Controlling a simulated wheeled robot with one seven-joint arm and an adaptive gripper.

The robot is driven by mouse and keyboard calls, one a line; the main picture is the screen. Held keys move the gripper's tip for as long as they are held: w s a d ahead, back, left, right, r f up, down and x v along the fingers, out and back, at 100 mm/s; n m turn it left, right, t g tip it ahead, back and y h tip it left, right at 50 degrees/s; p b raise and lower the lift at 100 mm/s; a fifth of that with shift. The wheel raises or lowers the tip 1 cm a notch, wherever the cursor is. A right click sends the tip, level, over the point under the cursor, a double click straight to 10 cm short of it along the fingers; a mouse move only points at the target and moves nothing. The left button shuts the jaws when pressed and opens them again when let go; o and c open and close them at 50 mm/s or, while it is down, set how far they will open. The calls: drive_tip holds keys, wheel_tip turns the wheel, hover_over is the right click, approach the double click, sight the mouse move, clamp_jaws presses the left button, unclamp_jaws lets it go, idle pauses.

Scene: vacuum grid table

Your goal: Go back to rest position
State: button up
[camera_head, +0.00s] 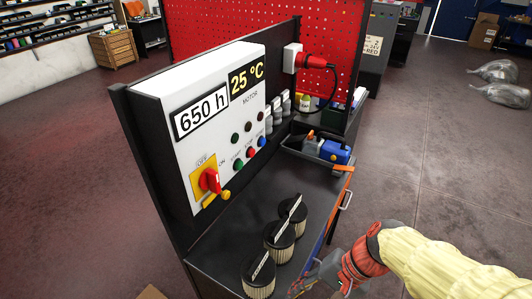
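My arm comes in at the lower right in a pale yellow cover, with a red wrist section. My gripper (303,286) is at the bottom of the view, beside the right front edge of the dark workbench (225,238). Its fingers are small and partly cut off by the frame's bottom edge, so I cannot tell whether they are open or shut. I see no object clearly held in it.
Several black-topped round filters (279,237) stand on the bench, left of my gripper. A white control panel (225,125) with a red switch (210,181) rises behind. A tray (318,150) holds a blue item. Open floor (430,150) lies to the right.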

drive_tip(key=d+r+n+t+h, duration=0.3)
drive_tip(key=d+r, duration=0.2)
drive_tip(key=r, duration=0.2)
drive_tip(key=w+d+r+n+t+h, duration=0.1)
drive_tip(key=d+r+n+t+h, duration=0.1)
drive_tip(key=r, duration=0.5)
drive_tip(key=d+n+t, duration=0.1)
drive_tip(key=d, duration=0.1)
drive_tip(key=shift+w+d+r+h, duration=0.2)
drive_tip(key=shift+d+r+h, duration=0.05)
drive_tip(key=shift+d+h, duration=0.15)
drive_tip(key=shift+c, duration=1.1)
